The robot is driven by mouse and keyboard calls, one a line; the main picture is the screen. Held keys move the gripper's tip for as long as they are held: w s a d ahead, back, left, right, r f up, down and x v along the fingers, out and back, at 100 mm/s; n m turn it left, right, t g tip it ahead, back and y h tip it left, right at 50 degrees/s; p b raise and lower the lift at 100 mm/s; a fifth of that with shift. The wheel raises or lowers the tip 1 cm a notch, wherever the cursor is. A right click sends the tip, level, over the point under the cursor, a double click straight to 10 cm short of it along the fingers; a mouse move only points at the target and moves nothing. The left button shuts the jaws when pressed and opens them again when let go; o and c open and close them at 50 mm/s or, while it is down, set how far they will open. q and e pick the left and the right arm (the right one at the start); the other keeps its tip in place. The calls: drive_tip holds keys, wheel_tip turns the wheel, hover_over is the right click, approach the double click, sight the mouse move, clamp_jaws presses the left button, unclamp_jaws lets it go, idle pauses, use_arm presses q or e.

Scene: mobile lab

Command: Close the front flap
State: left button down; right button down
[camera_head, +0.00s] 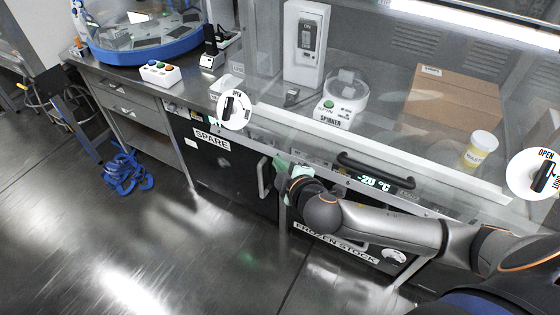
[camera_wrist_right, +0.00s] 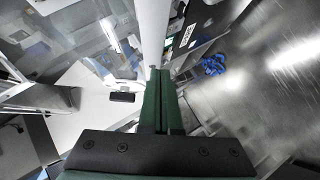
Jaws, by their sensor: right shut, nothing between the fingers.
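The front flap appears as a clear panel with a pale lower edge (camera_head: 440,172) along the front of the bench enclosure. A black bar handle (camera_head: 375,171) is at its front. A round open/lock knob (camera_head: 235,110) is at the left end, and another knob (camera_head: 537,174) is at the right. I cannot tell the flap's exact angle. My right gripper (camera_head: 280,164) has green fingers and is below the bench's front edge, left of the handle. In the wrist view its fingers (camera_wrist_right: 163,76) are together and empty. My left gripper is out of view.
Behind the clear panel are a spinner (camera_head: 342,98), a cardboard box (camera_head: 453,100) and a yellow-labelled jar (camera_head: 480,149). Below the bench are the black spare door (camera_head: 225,165) and the frozen stock drawer (camera_head: 335,243).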

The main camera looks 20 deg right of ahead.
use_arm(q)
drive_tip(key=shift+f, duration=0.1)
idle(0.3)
